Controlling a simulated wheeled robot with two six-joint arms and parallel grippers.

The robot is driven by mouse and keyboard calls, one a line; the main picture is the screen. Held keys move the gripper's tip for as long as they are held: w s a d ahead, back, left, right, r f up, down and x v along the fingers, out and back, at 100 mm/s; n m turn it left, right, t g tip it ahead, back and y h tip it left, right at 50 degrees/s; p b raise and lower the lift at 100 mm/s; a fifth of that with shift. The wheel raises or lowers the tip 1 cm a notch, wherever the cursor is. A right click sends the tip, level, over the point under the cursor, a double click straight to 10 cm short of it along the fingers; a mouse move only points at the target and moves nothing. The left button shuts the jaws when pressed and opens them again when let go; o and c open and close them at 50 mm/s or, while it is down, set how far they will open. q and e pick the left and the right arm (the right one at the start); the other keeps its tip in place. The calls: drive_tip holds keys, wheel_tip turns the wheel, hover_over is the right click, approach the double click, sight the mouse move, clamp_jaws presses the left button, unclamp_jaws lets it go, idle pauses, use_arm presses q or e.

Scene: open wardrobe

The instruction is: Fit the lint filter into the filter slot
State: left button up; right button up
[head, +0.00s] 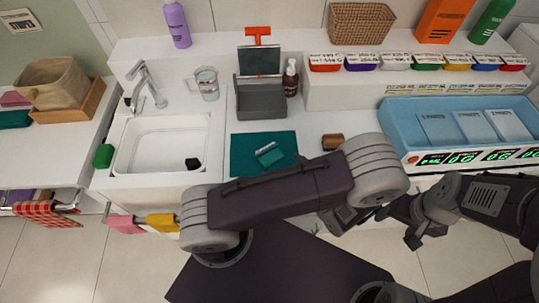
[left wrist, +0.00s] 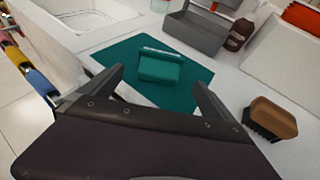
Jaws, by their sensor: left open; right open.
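A small teal block-like piece with a pale strip along its top edge lies on a dark teal mat (head: 249,144); the piece (head: 269,155) may be the lint filter, but I cannot be sure. In the left wrist view the piece (left wrist: 160,68) lies ahead, between the two spread fingers of my left gripper (left wrist: 155,84), not held. In the head view my left arm hides those fingers. My right gripper (head: 398,226) is open and empty at the right, in front of the counter. I cannot make out a filter slot for certain.
A grey open bin (head: 262,104) stands behind the mat, beside a brown bottle (head: 291,78). A brown brush (head: 333,142) lies right of the mat. The sink (head: 161,146) is left, a blue tray (head: 397,113) right. Towels (head: 163,222) hang at the front edge.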

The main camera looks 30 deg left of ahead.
sight(271, 155)
use_arm(q)
drive_tip(key=shift+x, duration=1.65)
drive_tip(key=p+x, duration=0.1)
drive_tip(key=x, duration=0.3)
drive_tip(key=shift+a+f, duration=0.15)
drive_tip(key=shift+a, duration=0.05)
drive_tip(key=shift+d, duration=0.1)
drive_tip(key=c, duration=1.5)
drive_tip(key=shift+o, duration=0.2)
drive_tip(key=shift+r, duration=0.45)
drive_tip(key=r, duration=0.4)
drive_tip(key=shift+w+d, duration=0.35)
drive_tip(key=shift+d, duration=0.05)
drive_tip(key=w+d+r, duration=0.6)
drive_tip(key=d, duration=0.2)
drive_tip(key=shift+d+b, duration=0.3)
drive_tip(key=shift+b, duration=0.1)
